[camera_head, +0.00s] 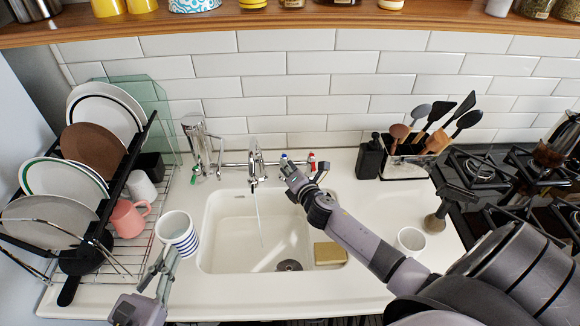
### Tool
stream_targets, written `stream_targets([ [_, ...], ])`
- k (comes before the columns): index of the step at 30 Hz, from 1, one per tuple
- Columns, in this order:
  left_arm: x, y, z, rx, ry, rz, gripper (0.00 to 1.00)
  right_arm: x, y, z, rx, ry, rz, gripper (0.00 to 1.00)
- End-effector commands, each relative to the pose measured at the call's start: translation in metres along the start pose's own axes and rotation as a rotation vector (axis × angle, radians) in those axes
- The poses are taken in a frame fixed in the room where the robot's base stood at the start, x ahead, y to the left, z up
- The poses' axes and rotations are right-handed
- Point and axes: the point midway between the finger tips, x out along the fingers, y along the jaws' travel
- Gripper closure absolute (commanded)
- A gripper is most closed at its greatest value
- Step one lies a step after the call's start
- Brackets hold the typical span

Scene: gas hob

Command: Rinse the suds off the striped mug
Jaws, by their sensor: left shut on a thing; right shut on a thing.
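The white mug with blue stripes (178,236) is at the left edge of the sink basin, away from the water. My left gripper (164,262) is shut on it from the near side. The mug's opening faces up, and I cannot make out suds on it. A thin stream of water (258,218) runs from the tap spout (256,165) into the white sink (222,215). My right gripper (287,168) is shut on the blue-marked tap handle (284,157), to the right of the spout. The red-marked handle (311,158) is just beyond it.
A dish rack (128,165) with plates and a pink mug (129,218) stands left of the sink. A sponge (329,253) lies at the basin's right. My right arm crosses the sink's right side.

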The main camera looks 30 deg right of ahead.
Motion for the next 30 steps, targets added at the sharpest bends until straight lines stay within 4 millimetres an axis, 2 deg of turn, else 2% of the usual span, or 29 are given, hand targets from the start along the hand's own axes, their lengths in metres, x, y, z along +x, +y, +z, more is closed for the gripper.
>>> stream_targets([
  [7,0.0004,0.0000,-0.0067,0.001,-0.003,-0.001,1.00,0.0031,0.0070,-0.0024,0.033,-0.121,-0.064,1.00],
  [17,0.0002,-0.0002,-0.0062,0.001,-0.003,-0.001,1.00,0.0029,0.0085,-0.0005,0.033,-0.135,-0.071,1.00],
  [18,0.0002,-0.0002,-0.0062,0.001,-0.003,-0.001,1.00,0.0029,0.0086,-0.0004,0.033,-0.135,-0.071,0.91],
  [24,0.0001,-0.0004,-0.0061,0.001,-0.004,-0.001,1.00,0.0026,0.0078,-0.0012,0.033,-0.133,-0.072,0.77],
  [27,0.0000,-0.0005,-0.0062,0.001,-0.004,-0.001,1.00,0.0022,0.0069,-0.0020,0.033,-0.132,-0.073,0.71],
  [30,-0.0001,-0.0006,-0.0062,0.001,-0.004,-0.001,1.00,0.0019,0.0062,-0.0026,0.033,-0.131,-0.074,0.71],
])
